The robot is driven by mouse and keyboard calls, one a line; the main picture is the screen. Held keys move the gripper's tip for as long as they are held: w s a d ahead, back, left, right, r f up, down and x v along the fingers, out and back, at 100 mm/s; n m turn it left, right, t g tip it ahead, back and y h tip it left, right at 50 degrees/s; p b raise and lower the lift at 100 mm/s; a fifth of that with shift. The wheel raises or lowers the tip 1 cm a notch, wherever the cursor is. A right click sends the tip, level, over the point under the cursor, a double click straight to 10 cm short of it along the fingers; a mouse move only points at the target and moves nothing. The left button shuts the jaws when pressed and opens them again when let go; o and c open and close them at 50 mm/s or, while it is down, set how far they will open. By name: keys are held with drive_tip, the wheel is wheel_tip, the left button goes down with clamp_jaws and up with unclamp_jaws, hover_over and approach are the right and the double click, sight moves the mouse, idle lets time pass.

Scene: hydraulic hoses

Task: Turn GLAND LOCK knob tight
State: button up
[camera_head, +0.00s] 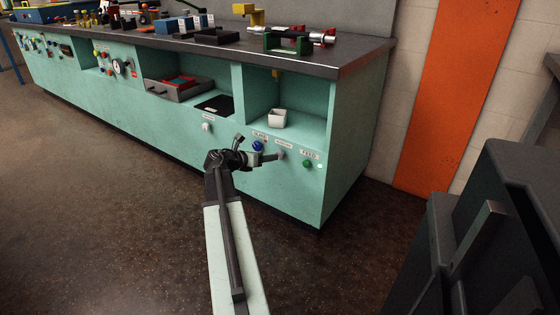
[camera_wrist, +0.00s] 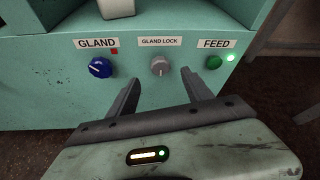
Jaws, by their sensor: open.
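The GLAND LOCK knob (camera_wrist: 160,66) is a small grey knob on the teal panel, right under its white label (camera_wrist: 160,42) in the wrist view. My gripper (camera_wrist: 161,76) is open. Its two dark fingers point at the panel, with their tips just below and to either side of the knob, and nothing is held between them. I cannot tell whether the fingers touch the panel. In the head view my gripper (camera_head: 272,157) is at the cabinet's right end, and the grey knob is hard to make out behind it.
A blue GLAND knob (camera_wrist: 100,68) with a small red square (camera_wrist: 114,51) above it is to the left. A green FEED button (camera_wrist: 213,62) with a lit green lamp (camera_wrist: 231,57) is to the right. A white cup (camera_head: 278,119) stands in the open shelf above.

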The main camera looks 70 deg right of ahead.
sight(281, 154)
drive_tip(key=b+x, duration=0.2)
drive_tip(key=x, duration=0.6)
drive_tip(key=shift+s+b, duration=0.2)
drive_tip(key=shift+b, duration=0.15)
